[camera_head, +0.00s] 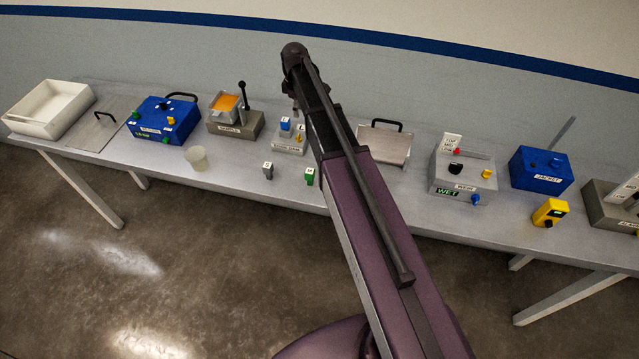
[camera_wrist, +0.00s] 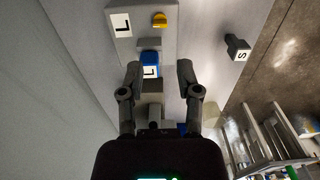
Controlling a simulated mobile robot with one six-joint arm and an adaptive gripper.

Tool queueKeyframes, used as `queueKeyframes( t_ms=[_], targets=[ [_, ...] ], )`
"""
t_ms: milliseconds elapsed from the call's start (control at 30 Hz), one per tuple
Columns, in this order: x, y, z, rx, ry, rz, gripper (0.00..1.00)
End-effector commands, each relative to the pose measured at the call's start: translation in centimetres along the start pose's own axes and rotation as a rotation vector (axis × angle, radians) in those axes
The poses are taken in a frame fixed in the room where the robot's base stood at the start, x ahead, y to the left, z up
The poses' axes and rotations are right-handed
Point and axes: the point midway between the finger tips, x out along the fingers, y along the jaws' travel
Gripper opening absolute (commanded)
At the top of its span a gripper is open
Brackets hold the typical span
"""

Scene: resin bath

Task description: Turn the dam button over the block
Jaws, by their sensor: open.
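The grey dam block (camera_head: 290,148) stands near the middle of the table, with a label on its front that is too small to read fully. It bears a blue piece marked L (camera_head: 285,124) and a small yellow knob (camera_head: 299,140). In the wrist view the blue piece (camera_wrist: 151,66) lies between the fingertips of my gripper (camera_wrist: 159,68), which is open with gaps on both sides. The yellow knob (camera_wrist: 159,19) is beyond the fingers, beside a white L plate (camera_wrist: 121,24). Whether the blue piece touches a finger cannot be told. Which part is the dam button is not clear.
A grey piece marked S (camera_head: 267,170) and a green piece (camera_head: 309,176) stand in front of the block. The sample box (camera_head: 238,125) and a pale cup (camera_head: 196,158) are to the left.

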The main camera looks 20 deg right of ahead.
Motion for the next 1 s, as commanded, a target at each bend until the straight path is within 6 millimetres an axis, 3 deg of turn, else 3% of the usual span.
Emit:
queueKeyframes(
  t_ms=[233,1000],
  targets=[
    [-1.9,0.0,0.0,0.0,0.0,0.0,0.44],
    [2.6,-8.3,4.6,0.364,0.0,0.0,0.44]
  ],
)
